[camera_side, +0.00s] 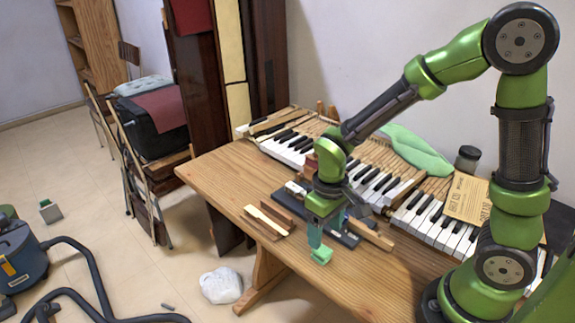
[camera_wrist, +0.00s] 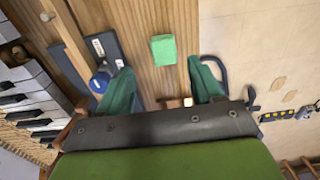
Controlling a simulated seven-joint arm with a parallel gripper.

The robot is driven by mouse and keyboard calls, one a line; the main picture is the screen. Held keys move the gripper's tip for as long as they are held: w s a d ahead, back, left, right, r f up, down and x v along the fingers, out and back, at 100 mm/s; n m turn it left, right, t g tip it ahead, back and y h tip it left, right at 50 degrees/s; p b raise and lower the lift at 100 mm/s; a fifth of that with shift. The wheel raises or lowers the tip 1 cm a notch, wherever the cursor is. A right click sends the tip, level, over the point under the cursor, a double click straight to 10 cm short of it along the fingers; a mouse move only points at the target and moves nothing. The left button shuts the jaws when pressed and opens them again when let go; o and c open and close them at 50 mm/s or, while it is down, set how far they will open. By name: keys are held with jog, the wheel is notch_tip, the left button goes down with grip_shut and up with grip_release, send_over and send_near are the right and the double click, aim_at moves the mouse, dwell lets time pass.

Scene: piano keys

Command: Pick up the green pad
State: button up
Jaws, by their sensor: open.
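The green pad (camera_side: 321,255) is a small pale-green block on the wooden table near its front edge. In the wrist view it (camera_wrist: 162,50) lies on bare wood, ahead of the gap between my fingertips. My gripper (camera_side: 315,236) is just above the pad in the side view, pointing down. In the wrist view my gripper (camera_wrist: 164,78) has its two teal fingers spread wide, with nothing between the tips. The pad looks apart from both fingers. The exact height between the fingertips and the pad is hard to tell.
A dark tray-like tool (camera_wrist: 115,48) lies left of the pad in the wrist view. Wooden strips (camera_side: 266,220) lie on the table (camera_side: 215,170). Piano keys (camera_side: 290,145) and a light-green cloth (camera_side: 418,152) are behind. The table edge is close to the pad.

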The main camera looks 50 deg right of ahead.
aim_at(322, 250)
jog(key=f, duration=0.5)
jog(key=shift+a+f, duration=0.1)
jog(key=shift+a, duration=0.2)
jog(key=shift+c, duration=0.2)
jog(key=c, duration=1.1)
